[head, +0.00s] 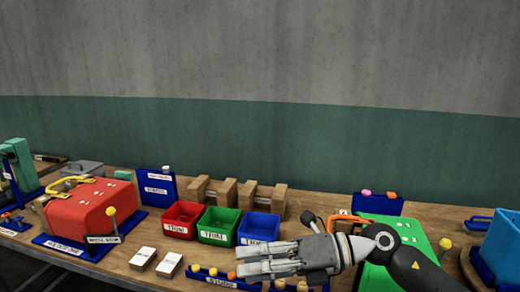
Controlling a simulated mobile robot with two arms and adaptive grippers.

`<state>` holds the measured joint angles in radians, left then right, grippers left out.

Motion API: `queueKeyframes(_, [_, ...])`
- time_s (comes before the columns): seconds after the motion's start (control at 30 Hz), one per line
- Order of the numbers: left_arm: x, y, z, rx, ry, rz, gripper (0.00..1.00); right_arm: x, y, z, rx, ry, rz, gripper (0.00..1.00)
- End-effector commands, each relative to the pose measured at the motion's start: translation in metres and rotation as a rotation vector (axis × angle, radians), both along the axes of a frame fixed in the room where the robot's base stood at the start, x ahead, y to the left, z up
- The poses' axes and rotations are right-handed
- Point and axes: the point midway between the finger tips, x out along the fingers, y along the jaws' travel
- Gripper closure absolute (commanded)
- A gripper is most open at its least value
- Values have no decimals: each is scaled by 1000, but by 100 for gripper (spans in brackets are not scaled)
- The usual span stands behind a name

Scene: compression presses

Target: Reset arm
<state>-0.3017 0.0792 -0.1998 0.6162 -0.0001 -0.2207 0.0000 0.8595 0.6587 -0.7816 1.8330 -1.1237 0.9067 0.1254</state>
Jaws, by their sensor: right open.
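My right gripper (245,262) reaches in from the lower right, over the front of the wooden workbench (155,272). Its fingers point left and it is open, with nothing seen between the fingers. It is in front of the blue bin (258,228) and beside the green press (420,240), which my right arm partly covers. The red press (92,212), with a yellow handle, stands at the left, well apart from the gripper. My left gripper is not in view.
A red bin (183,218) and a green bin (218,225) stand beside the blue one. Wooden blocks (228,190) are behind them. Two white labelled blocks (142,256) lie at the front. A blue rack with colored knobs (205,278) lies under the fingers.

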Motion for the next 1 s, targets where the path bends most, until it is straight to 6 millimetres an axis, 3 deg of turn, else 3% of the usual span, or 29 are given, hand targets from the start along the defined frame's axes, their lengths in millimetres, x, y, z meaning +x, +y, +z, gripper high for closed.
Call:
queueKeyframes(0.1, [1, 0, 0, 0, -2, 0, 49, -4, 17, 29, 273, 105, -86, 55])
queueKeyframes(0.2, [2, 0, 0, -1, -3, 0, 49, 3, 15, 50, 483, 214, -189, 55])
queueKeyframes(0.33, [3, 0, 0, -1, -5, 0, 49, 21, -6, 63, 728, 376, -358, 55])
queueKeyframes(0.47, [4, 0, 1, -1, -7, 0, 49, 43, -42, 52, 934, 564, -563, 55])
queueKeyframes(0.57, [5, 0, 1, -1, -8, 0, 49, 56, -75, 28, 1062, 722, -740, 55])
queueKeyframes(0.77, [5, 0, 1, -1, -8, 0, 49, 56, -141, -61, 1225, 1064, -1138, 55])
queueKeyframes(0.87, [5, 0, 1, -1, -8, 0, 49, 37, -168, -116, 1254, 1244, -1352, 55])
queueKeyframes(1.0, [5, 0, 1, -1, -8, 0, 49, -13, -196, -195, 1229, 1501, -1660, 55])
